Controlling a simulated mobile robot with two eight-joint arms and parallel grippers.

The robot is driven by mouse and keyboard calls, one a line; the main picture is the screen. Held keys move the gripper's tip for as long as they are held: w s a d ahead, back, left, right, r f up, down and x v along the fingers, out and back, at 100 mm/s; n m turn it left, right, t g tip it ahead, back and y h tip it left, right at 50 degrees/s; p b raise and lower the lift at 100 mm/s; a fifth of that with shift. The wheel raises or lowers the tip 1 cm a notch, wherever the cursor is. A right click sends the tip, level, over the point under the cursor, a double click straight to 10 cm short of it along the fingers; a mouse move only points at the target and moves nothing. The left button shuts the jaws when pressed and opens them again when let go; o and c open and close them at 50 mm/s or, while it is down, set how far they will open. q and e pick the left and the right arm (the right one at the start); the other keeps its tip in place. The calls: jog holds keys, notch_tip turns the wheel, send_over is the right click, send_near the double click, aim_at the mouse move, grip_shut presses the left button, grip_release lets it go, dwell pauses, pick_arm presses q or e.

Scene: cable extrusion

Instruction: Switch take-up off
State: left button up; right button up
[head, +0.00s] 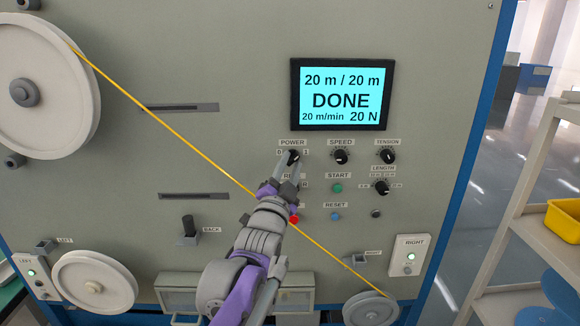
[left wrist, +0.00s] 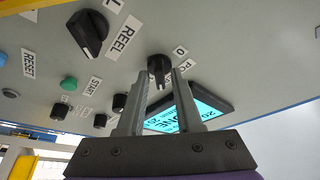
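The machine panel carries a black POWER knob (head: 293,156) below the screen, partly covered by my gripper. It also shows in the left wrist view (left wrist: 159,66), where the label beside it has a 0. My left gripper (head: 290,170) reaches up to this knob. In the left wrist view its two fingers (left wrist: 162,76) stand on either side of the knob, apart, with a little room between them; contact is unclear. The larger REEL knob (left wrist: 92,33) shows in the left wrist view; my gripper hides it in the head view. My right gripper is not in view.
The screen (head: 343,94) reads DONE, 20 m / 20 m. SPEED (head: 341,156), TENSION (head: 387,156) and LENGTH (head: 381,187) knobs sit to the right, with green START (head: 337,188) and blue RESET (head: 336,216) buttons. A yellow cable (head: 165,122) runs diagonally past my gripper.

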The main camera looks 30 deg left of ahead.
pick_arm(q)
grip_shut()
